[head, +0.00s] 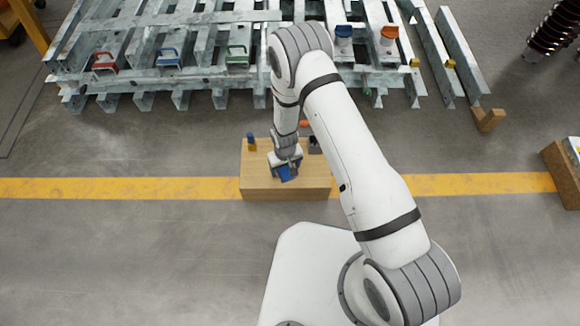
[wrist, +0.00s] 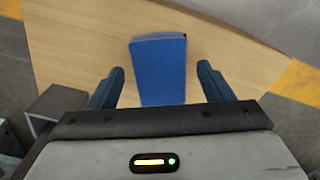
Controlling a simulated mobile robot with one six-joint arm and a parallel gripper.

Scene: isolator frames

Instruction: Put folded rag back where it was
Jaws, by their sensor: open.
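The folded rag (wrist: 160,70) is a blue, flat, roughly rectangular piece lying on a wooden box top (wrist: 90,40). In the head view the blue rag (head: 287,173) shows just under my gripper (head: 284,168), near the front of the box. My gripper also shows in the wrist view (wrist: 160,88), with its two blue fingers apart, one on each side of the rag. There are gaps between the fingers and the rag, so nothing is gripped. The head view is too small to tell the gripper's height above the box.
A small blue item (head: 251,142) stands on the box's left back corner. An orange-topped item (head: 304,124) is partly hidden behind my arm. Behind are galvanised steel frames (head: 130,85) with red, blue and green handled pieces. Floor left of the box is clear.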

